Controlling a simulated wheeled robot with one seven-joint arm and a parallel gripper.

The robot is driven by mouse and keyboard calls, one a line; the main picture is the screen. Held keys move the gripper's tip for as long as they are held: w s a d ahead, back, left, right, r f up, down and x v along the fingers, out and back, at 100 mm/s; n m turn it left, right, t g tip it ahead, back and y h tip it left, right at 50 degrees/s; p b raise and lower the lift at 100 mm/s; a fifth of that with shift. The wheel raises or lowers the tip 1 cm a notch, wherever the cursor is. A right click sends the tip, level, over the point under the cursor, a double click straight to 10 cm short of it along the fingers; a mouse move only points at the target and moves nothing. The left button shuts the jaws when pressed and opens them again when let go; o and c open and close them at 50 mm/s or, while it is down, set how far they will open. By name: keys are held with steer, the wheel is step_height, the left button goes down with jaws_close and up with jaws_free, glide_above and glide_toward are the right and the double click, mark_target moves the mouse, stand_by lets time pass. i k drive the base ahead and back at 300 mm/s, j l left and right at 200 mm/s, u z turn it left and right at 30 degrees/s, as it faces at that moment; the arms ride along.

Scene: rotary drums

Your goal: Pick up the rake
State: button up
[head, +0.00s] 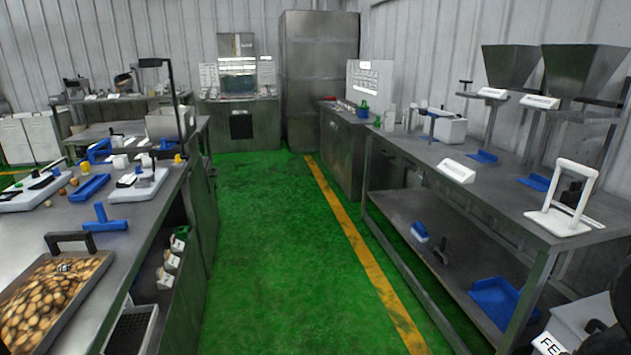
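A blue T-shaped hand tool (104,217) lies on the left steel table, behind a tray of round brown pieces. It is the thing in view most like a rake, but I cannot make out any teeth. No part of my gripper that I can identify shows in the head view. A white and dark part at the lower right corner, with letters beginning "FE", looks like part of my own arm. Nothing is seen touching the blue tool.
The left table (38,228) also holds the tray (92,290), blue blocks and white devices. A dark upright post rises from its far end. The right workbench (490,192) carries a white stand (565,222) and hoppers. The green floor (270,260) between them is clear.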

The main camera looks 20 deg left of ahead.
mark_target(103, 223)
steer(key=i+j+u, duration=0.15)
steer(key=i+u, duration=1.1)
steer(key=i, duration=0.15)
steer(key=i+l+u, duration=0.25)
steer(key=i, duration=0.2)
steer(key=i+l+u, duration=0.3)
steer(key=i+u, duration=0.4)
steer(key=i+l+u, duration=0.15)
steer(key=u, duration=0.25)
steer(key=i+l+u, duration=0.25)
steer(key=u, duration=0.15)
steer(key=i+l+u, duration=0.15)
steer(key=l+u, duration=0.2)
